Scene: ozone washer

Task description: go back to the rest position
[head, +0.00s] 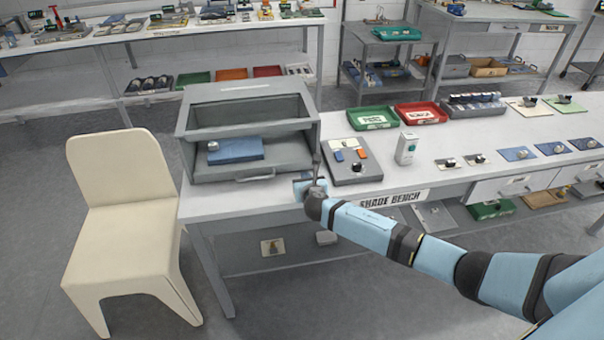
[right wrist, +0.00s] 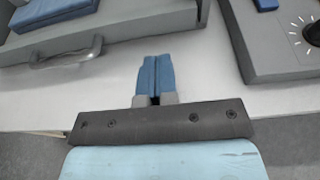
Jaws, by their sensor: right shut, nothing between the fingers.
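My right gripper (head: 302,186) is at the front edge of the white bench, between the grey washer box (head: 250,172) and the grey control box (head: 352,172). In the right wrist view its two blue fingers (right wrist: 155,62) are closed together with nothing between them. They point over the bare bench top, apart from the washer's handle (right wrist: 66,54) on the left and the control box (right wrist: 268,50) on the right. The washer's front is open and a blue block with a metal knob (head: 236,150) lies inside. My left gripper is not in view.
The bench (head: 440,180) also bears a white bottle-like item (head: 406,149), a green tray (head: 373,118), a red tray (head: 421,113) and several small parts on the right. A cream chair (head: 125,200) stands left of the bench. The floor in front is clear.

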